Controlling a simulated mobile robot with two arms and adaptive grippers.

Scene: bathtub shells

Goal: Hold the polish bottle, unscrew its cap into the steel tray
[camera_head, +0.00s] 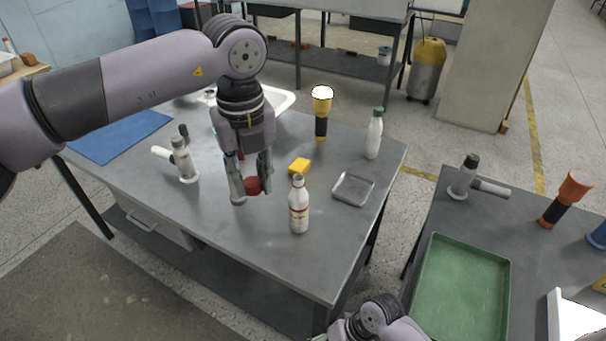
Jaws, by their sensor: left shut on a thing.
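A white bottle with a red-marked label (299,212), apparently the polish bottle, stands upright near the front of the grey table. Its top looks greyish and narrow, with no red cap on it. My left gripper (252,190) is to the left of this bottle, fingers pointing down. It is shut on a small red piece (253,186) that looks like a cap. The gripper is apart from the bottle. The small steel tray (340,198) lies to the right of the bottle and looks empty. Part of my right arm shows at the bottom edge; its gripper is out of view.
A grey-and-white tool (184,162) is at left, near a blue mat (120,135). A green tray (432,265) lies on the right table.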

